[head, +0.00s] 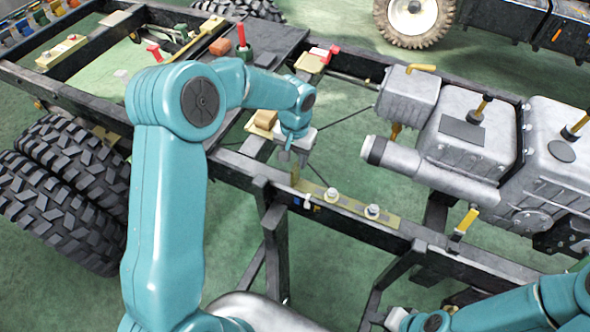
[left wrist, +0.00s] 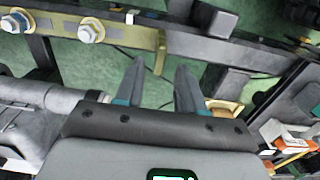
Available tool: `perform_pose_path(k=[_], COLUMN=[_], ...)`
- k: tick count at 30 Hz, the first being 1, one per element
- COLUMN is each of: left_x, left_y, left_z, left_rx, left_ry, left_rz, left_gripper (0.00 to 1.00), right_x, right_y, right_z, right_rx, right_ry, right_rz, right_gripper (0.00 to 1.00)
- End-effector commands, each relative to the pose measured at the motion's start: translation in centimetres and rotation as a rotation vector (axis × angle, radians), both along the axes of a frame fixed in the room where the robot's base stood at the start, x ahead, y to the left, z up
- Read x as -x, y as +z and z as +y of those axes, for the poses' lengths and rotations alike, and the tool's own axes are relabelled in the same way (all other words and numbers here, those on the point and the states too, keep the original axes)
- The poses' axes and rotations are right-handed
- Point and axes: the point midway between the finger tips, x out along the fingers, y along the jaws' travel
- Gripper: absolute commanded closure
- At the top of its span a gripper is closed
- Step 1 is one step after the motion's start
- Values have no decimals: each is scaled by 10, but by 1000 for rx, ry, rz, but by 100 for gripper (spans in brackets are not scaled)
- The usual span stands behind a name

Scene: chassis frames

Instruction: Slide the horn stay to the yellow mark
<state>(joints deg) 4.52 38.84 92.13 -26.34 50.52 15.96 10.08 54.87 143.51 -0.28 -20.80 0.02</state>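The horn stay (head: 345,205) looks like a flat olive-yellow strip with two bolts on the near chassis rail, its raised tab at the left end. In the left wrist view the stay (left wrist: 118,34) runs across the top, with the tab near the middle. My left gripper (head: 294,160) is over the tab. In the left wrist view its fingers (left wrist: 160,72) are apart, with the tab just beyond and between the tips; I cannot tell if they touch. A small yellow patch (head: 317,209), perhaps the mark, is beside blue and white ones. My right gripper (head: 394,318) is partly visible at the bottom.
The near chassis rail (head: 395,240) runs diagonally below the gripper on dark stands. A grey engine and gearbox (head: 465,135) fills the right side. Large tyres (head: 70,190) stand at the left. A tan block (head: 266,118) lies on the crossmember behind my left gripper.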

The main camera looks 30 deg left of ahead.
Motion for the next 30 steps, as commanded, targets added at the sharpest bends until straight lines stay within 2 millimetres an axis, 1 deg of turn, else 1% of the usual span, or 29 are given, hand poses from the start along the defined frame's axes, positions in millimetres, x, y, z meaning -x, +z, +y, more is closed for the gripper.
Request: perform_pose_path(k=[1,3,6,9,14,21,22,23,24,25,30], left_x=[1,1,1,1,0,0,0,0,0,0,0], left_y=[-12,-27,-44,-56,-65,-66,-66,-66,-66,-66,-66], left_z=[0,0,0,0,0,0,0,0,0,0,-1], left_rx=[0,0,1,1,0,0,1,1,1,1,1], left_ry=[-1,1,-1,0,0,0,0,0,0,0,0], left_rz=[5,5,3,2,0,-1,-1,-1,-1,-1,-1], left_gripper=[62,62,62,62,62,62,68,78,91,100,100], right_x=[0,0,0,0,0,0,0,0,0,0,0], right_y=[1,2,3,3,4,4,4,4,4,4,3], right_z=[0,0,0,0,0,0,0,0,0,0,0], right_rx=[0,0,0,0,0,0,0,0,0,0,0], right_ry=[0,0,0,0,0,0,0,0,0,0,0], right_rz=[0,0,0,0,0,0,0,0,0,0,0], right_gripper=[57,57,57,57,57,57,57,57,57,57,57])
